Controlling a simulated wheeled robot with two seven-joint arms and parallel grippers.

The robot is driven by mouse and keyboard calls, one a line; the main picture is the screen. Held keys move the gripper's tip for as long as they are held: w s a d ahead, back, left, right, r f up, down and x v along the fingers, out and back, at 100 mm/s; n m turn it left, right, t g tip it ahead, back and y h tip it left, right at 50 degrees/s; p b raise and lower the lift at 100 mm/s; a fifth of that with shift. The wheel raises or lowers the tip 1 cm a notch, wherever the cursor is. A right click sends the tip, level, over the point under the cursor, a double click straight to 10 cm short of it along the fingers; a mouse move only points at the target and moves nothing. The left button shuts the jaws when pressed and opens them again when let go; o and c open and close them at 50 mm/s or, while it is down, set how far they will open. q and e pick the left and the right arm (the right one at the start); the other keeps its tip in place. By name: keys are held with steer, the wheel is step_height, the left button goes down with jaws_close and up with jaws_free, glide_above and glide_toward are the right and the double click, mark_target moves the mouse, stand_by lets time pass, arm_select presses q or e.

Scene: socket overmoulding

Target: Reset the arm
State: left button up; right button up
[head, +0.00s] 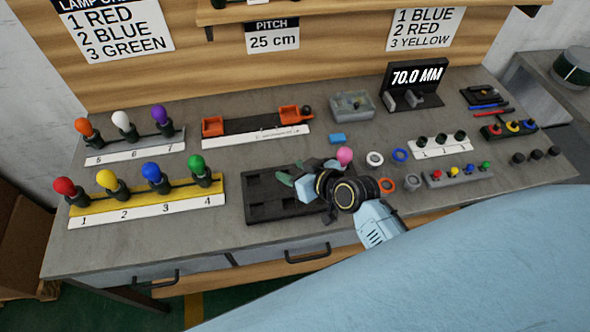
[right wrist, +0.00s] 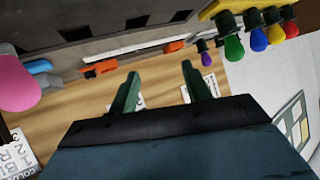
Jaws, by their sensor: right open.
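My right gripper (head: 287,175) is over the black tray (head: 262,210) near the middle of the bench, fingers pointing left. In the right wrist view my right gripper (right wrist: 158,75) has its two green fingers spread apart, with nothing between them. The pink ball (head: 344,155) shows just behind the wrist, and a pink rounded thing (right wrist: 18,88) is at the left edge of the right wrist view. The wrist hides part of the tray's right side. My left gripper is not in view.
Coloured lamps stand on a yellow numbered rack (head: 145,207) and a grey rack (head: 135,148) at left. An orange-ended fixture (head: 255,125), a grey bin (head: 352,105) and a 70.0 MM display (head: 415,80) stand behind. Rings and small parts lie right. Bare bench lies along the front left.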

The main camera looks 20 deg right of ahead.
stand_by(0.4)
